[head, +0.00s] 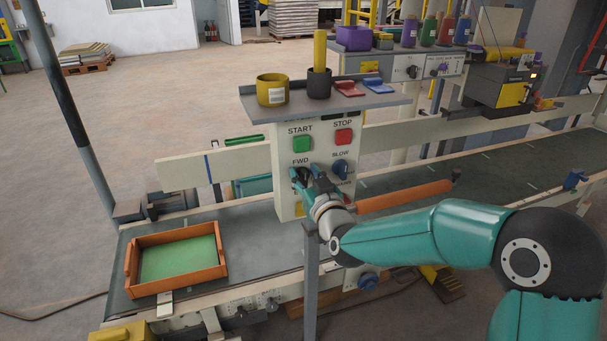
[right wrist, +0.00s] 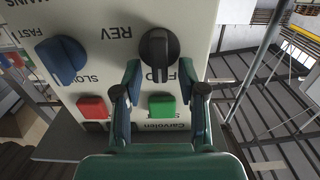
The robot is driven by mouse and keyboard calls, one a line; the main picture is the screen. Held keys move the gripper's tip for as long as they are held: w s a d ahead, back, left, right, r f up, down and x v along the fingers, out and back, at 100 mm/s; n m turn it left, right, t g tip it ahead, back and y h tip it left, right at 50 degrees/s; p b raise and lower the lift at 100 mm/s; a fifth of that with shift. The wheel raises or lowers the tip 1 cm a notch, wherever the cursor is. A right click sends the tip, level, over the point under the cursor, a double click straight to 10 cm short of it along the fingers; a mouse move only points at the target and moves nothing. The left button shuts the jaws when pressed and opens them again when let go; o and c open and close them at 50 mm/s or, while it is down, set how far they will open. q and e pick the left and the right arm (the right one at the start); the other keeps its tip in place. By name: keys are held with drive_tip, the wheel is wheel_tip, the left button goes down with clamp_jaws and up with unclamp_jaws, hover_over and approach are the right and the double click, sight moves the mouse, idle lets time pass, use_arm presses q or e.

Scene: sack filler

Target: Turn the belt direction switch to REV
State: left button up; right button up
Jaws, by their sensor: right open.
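The belt direction switch is a black knob (right wrist: 159,54) on the pale control panel (head: 289,205). In the right wrist view, which shows the panel upside down, its raised grip runs up and down the picture, one end at the partly hidden FWD lettering. The REV label (right wrist: 116,33) is readable beside it. In the head view the knob is mostly hidden by my right gripper (head: 309,178), under the FWD label. My right gripper (right wrist: 161,91) is open, its fingertips apart, with the knob just beyond the gap. I cannot tell whether they touch. My left gripper is out of view.
A blue speed knob (head: 340,166) sits close beside the switch. The green START button (head: 302,144) and red STOP button (head: 344,136) are above. A grey shelf (head: 388,101) with cups overhangs the panel. An orange tray (head: 222,270) lies on the belt at left.

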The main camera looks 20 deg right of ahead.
drive_tip(key=shift+s, duration=0.1)
clamp_jaws()
drive_tip(key=shift+a, duration=0.1)
drive_tip(key=shift+f+m+b, duration=0.15)
drive_tip(key=shift+m+b, duration=0.25)
drive_tip(key=shift+b, duration=0.45)
drive_tip(key=m+b, duration=0.4)
drive_tip(key=b, duration=0.2)
drive_tip(key=d+f+m+b, duration=0.1)
drive_tip(key=m+b, duration=0.4)
drive_tip(key=b, duration=0.1)
drive_tip(key=d+m+b, duration=0.1)
drive_tip(key=m+b, duration=0.4)
drive_tip(key=b, duration=0.1)
drive_tip(key=shift+d+f, duration=0.1)
drive_tip(key=shift+f, duration=0.1)
drive_tip(key=shift+f+m+b, duration=0.15)
drive_tip(key=shift+m+b, duration=0.7)
drive_tip(key=shift+m, duration=0.75)
